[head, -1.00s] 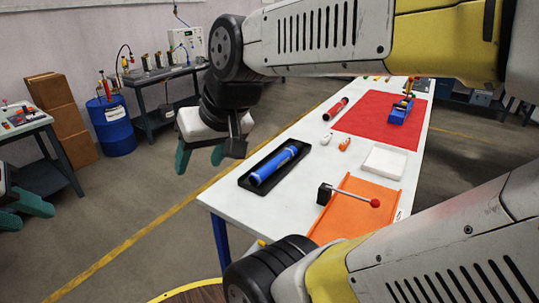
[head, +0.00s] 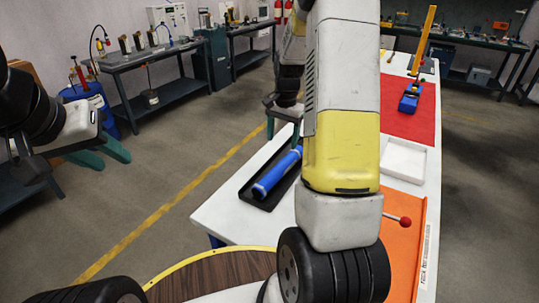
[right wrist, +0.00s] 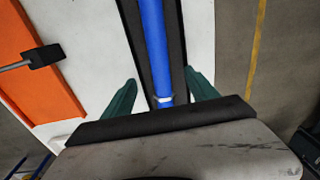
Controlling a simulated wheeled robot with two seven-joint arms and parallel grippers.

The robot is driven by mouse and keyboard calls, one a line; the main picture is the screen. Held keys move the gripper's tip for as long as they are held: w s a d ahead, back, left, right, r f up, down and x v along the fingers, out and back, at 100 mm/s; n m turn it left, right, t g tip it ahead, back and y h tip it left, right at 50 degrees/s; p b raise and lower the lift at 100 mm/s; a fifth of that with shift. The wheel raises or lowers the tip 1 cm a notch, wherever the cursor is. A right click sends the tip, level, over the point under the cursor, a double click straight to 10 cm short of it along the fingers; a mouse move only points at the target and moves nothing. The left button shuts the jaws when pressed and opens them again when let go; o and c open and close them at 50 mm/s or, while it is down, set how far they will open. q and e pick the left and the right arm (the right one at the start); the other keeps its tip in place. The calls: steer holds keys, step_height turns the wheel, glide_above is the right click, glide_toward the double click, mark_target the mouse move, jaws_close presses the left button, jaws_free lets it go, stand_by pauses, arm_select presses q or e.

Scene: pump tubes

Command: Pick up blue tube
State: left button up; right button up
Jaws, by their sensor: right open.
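The blue tube (head: 277,172) lies lengthwise in a black tray (head: 246,196) on the white table; my right arm partly hides the tray's right side in the head view. My right gripper (head: 283,138) is open over the tube's far end. In the right wrist view the tube (right wrist: 155,45) runs between the two teal fingers of my right gripper (right wrist: 162,85), with a gap on each side; I see no contact. The tube's near end is hidden by the gripper body there. My left gripper (head: 115,160) is open and empty at the left, away from the table.
An orange tray (head: 405,255) with a red-knobbed lever (head: 404,222) is right of my arm. A white box (head: 403,160) and a red mat (head: 400,122) with a blue device (head: 409,102) lie farther back. Open floor is left of the table.

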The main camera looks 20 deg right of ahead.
steer(key=m, duration=0.1)
glide_above(283, 162)
steer(key=shift+g, duration=0.4)
steer(key=f, duration=0.5)
steer(key=shift+s+d, duration=0.3)
steer(key=shift+s, duration=0.1)
steer(key=f, duration=0.7)
steer(key=shift+w+a+f, duration=0.3)
steer(key=shift+c, duration=0.5)
steer(key=shift+r, duration=0.1)
jaws_close()
